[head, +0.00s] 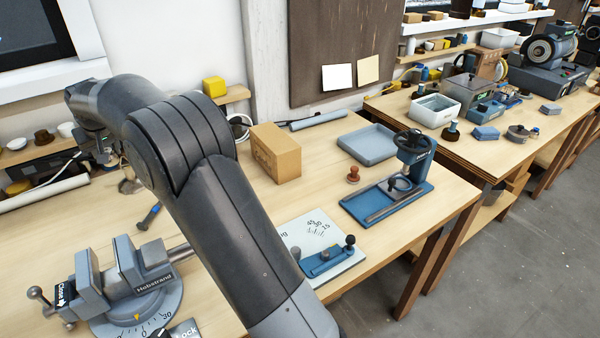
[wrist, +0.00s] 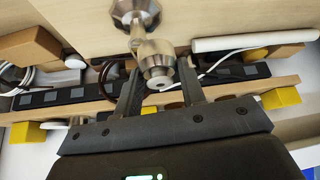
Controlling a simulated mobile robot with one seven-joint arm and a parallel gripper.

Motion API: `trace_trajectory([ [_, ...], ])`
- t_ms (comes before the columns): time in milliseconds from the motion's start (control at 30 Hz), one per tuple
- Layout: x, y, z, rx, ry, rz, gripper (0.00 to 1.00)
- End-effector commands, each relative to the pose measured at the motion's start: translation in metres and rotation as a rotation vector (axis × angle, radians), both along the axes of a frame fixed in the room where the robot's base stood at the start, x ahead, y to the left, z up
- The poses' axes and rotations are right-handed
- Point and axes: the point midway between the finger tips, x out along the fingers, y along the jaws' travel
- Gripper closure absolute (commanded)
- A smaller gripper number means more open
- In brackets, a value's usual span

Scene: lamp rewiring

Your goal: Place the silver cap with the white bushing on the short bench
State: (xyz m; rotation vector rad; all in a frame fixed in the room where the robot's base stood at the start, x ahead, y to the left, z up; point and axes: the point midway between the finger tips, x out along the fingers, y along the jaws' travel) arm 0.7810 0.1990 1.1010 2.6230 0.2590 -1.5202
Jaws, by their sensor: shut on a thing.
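My gripper (wrist: 160,92) is shut on a silver cap (wrist: 157,52), a rounded metal piece with a small pale round end between the fingers. I cannot tell whether that end is the white bushing. A second silver rounded part (wrist: 136,12) shows just beyond it in the wrist view; I cannot tell whether the two are joined. In the head view my arm and clutter hide most of the gripper, at the left over the near wooden bench (head: 215,245). Another wooden bench (head: 470,150) stands at the right. I cannot tell which one is the short bench.
The near bench carries a grey vise (head: 140,270), a cardboard box (head: 275,152), a grey tray (head: 367,145) and a blue press (head: 400,185). The right bench holds a white bin (head: 434,110) and a grinder (head: 540,65). Bare floor (head: 500,260) lies at the right.

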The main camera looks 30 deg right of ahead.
Motion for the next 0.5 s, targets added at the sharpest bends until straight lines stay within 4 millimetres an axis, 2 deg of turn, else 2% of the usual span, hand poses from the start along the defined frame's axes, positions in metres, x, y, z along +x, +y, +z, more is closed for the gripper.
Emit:
trace_trajectory([
  [33, 0.0, 0.0, 0.012, 0.001, -0.004, 0.0, 0.89],
  [167, 0.0, -0.003, 0.033, 0.0, -0.003, -0.006, 0.89],
  [367, 0.0, -0.05, 0.031, 0.001, -0.001, -0.093, 0.89],
  [500, -0.002, -0.093, 0.032, 0.0, -0.001, -0.173, 0.89],
])
